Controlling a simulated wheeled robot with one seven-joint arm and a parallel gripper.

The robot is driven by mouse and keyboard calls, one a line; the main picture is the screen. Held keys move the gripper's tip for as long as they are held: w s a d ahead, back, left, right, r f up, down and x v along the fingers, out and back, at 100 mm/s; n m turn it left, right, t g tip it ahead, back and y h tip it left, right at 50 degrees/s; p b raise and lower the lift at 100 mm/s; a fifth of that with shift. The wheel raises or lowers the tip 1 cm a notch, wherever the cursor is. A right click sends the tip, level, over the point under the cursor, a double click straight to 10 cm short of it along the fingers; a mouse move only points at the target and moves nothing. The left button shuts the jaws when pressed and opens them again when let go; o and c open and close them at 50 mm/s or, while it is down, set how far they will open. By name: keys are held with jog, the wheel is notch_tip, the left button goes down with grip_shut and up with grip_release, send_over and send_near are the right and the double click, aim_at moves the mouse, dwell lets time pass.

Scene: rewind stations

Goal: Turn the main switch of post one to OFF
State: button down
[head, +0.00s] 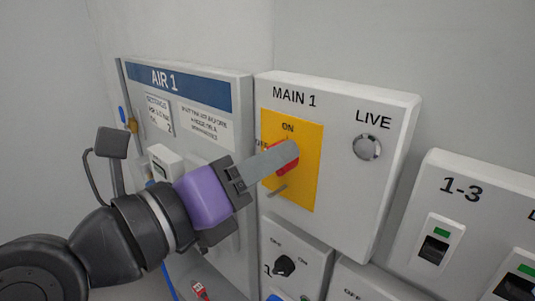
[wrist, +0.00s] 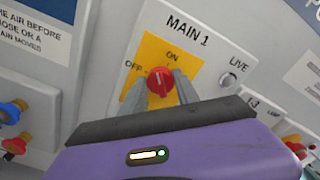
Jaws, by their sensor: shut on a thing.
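The main switch is a red rotary knob (head: 285,158) on a yellow plate (head: 308,160) of the white box marked MAIN 1. The plate has ON at the top and OFF at the left. In the wrist view the red knob (wrist: 160,80) sits between the fingers, its pale mark pointing roughly up toward ON. My gripper (head: 281,172) is shut on the knob, one finger on each side.
A grey LIVE lamp (head: 367,147) is right of the switch. The AIR 1 panel (head: 188,92) stands at the left, close to my wrist. A smaller box with a black knob (head: 284,265) is below. The 1-3 box (head: 460,190) with green-marked switches is at the right.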

jog(key=shift+a+f+n+p, duration=0.1)
jog(key=shift+n+p, duration=2.85)
jog(key=shift+n, duration=2.15)
jog(key=shift+f, duration=0.1)
jog(key=c, duration=0.9)
grip_release()
jog(key=shift+f, duration=0.1)
